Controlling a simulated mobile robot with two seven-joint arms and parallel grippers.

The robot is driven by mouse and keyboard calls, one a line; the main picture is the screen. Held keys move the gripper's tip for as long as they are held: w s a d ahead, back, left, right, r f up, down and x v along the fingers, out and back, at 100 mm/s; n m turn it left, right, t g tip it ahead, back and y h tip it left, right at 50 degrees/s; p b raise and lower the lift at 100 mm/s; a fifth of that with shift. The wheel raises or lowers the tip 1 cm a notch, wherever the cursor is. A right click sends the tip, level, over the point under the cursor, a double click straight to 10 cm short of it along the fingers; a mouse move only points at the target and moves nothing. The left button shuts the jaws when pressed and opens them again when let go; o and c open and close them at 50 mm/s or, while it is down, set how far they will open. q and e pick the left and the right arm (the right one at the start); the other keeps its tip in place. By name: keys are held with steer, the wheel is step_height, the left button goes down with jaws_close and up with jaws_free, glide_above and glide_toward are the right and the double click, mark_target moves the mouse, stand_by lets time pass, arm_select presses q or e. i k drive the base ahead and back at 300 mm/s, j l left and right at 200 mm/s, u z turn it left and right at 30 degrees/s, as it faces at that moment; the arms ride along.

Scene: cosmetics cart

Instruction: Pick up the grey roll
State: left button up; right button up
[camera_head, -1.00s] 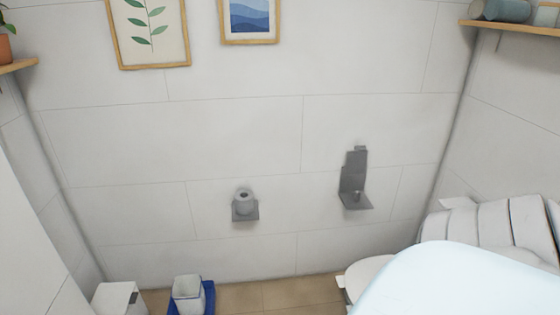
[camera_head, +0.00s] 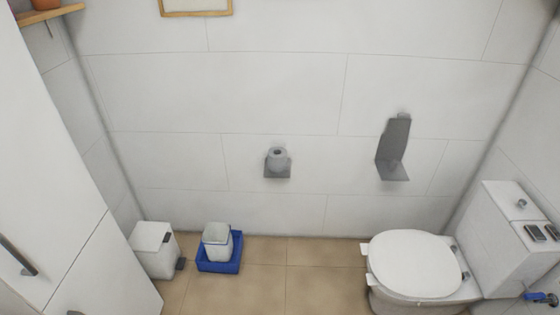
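The grey roll (camera_head: 278,155) stands upright on a small dark grey wall shelf (camera_head: 277,174), near the middle of the head view. The hole in its top shows. The shelf is fixed low on the white tiled back wall. Neither of my grippers is in the head view.
A second grey wall holder (camera_head: 395,148) is to the right, above a white toilet (camera_head: 415,264). On the tan floor (camera_head: 275,283) stand a white bin (camera_head: 155,250) and a blue tray (camera_head: 220,266) holding a white container (camera_head: 217,240). A white cabinet (camera_head: 60,200) stands at left.

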mark_target(278, 156)
steer(key=i+j+u, duration=0.1)
steer(key=i+j, duration=0.2)
steer(key=i, duration=0.2)
steer(key=i+j, duration=0.25)
steer(key=i, duration=0.25)
steer(key=i+j+u, duration=0.15)
steer(key=i, duration=0.4)
steer(key=i+j+u, duration=0.1)
steer(key=i+j, duration=0.15)
steer(key=i, duration=0.25)
